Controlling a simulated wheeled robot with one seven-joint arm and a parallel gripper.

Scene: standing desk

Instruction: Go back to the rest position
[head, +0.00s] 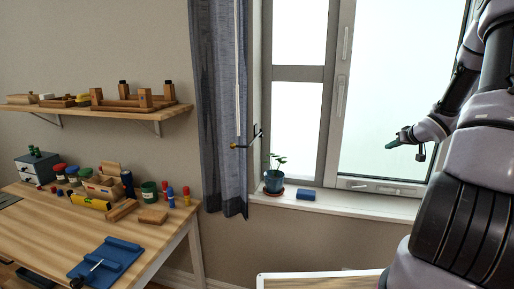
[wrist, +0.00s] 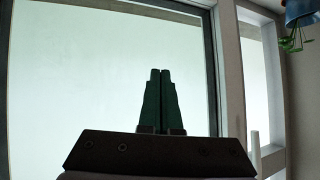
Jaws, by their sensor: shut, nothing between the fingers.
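My gripper (head: 389,145) is at the right in the head view, held up in front of the window pane and above the sill. Its green fingers point left. In the wrist view my gripper (wrist: 160,72) shows its two fingers side by side with only a thin line between them. They are shut and hold nothing. The window (wrist: 90,70) fills most of the wrist view behind them.
A wooden desk (head: 165,236) with jars, blocks and a blue clipboard-like item (head: 105,260) is at the left. A shelf (head: 150,112) hangs above it. A curtain (head: 217,110) hangs beside the window.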

